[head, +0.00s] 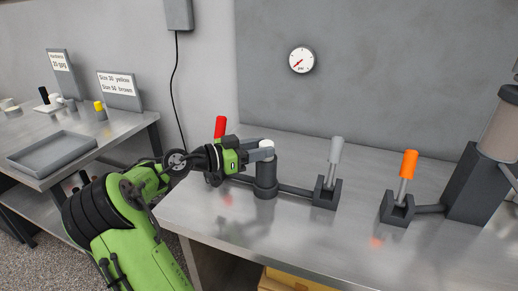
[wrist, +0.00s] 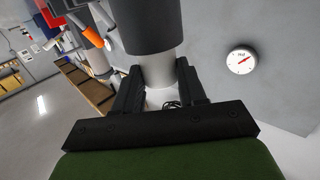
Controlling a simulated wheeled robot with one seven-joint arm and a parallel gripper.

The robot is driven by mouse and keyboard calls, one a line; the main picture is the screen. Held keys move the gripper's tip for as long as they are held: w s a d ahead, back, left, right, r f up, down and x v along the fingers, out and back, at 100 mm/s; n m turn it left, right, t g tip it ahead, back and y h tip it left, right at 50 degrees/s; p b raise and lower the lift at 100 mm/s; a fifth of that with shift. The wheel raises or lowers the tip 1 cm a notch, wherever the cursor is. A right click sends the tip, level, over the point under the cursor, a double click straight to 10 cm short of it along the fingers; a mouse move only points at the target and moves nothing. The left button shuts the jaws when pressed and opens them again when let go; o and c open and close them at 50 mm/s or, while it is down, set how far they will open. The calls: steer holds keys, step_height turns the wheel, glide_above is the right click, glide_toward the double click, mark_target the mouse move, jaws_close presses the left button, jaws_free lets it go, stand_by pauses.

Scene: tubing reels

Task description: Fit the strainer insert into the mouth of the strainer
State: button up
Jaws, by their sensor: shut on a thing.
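The strainer (head: 265,178) is a dark upright cylinder on the pipe run along the bench. It also shows in the wrist view (wrist: 150,25), at the top edge and upside down. The strainer insert is a pale cylinder (wrist: 158,68); its white top (head: 267,143) shows above the strainer in the head view. My gripper (head: 264,151) is shut on the insert from the left, with a finger on each side in the wrist view (wrist: 160,85). The insert is in line with the strainer's mouth and meets it. How deep it sits is hidden.
A red-handled lever (head: 220,127) stands just behind my gripper. A grey lever (head: 336,150) and an orange lever (head: 409,164) stand to the right. A gauge (head: 302,60) hangs on the wall. A side bench at left holds a grey tray (head: 55,152) and small parts. The front bench top is clear.

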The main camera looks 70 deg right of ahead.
steer(key=o, duration=1.2)
steer(key=p+v, duration=0.4)
steer(key=v, duration=1.1)
steer(key=shift+w+a, duration=0.25)
steer(key=shift+a, duration=0.05)
